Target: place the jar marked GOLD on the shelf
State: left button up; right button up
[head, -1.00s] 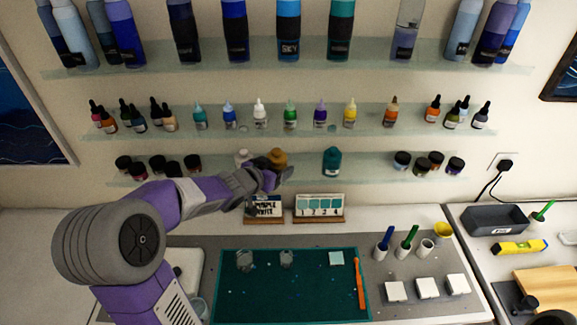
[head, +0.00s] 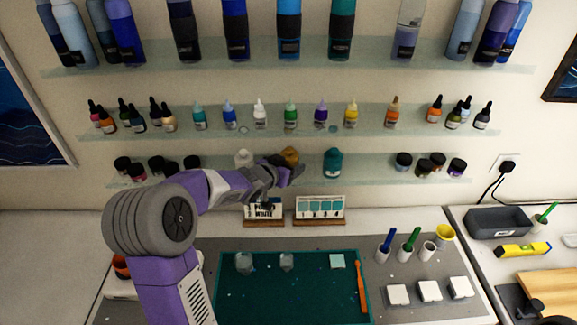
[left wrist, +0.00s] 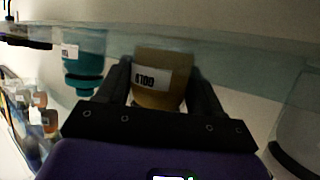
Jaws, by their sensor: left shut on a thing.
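I cannot tell whether the gold jar touches the shelf. My right gripper is not in view.
Dark jars stand at both ends of the lowest shelf. Small bottles fill the middle shelf (head: 380,122) above. Two cards (head: 320,208) stand on the worktop below my gripper. A green mat (head: 290,300) lies in front.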

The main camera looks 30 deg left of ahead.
pick_arm(q)
jog(key=shift+f, duration=0.15)
jog(key=o, duration=1.3)
jog(key=shift+r, duration=0.2)
jog(key=p+v, duration=0.2)
jog(key=v, duration=1)
jog(key=shift+p, duration=0.3)
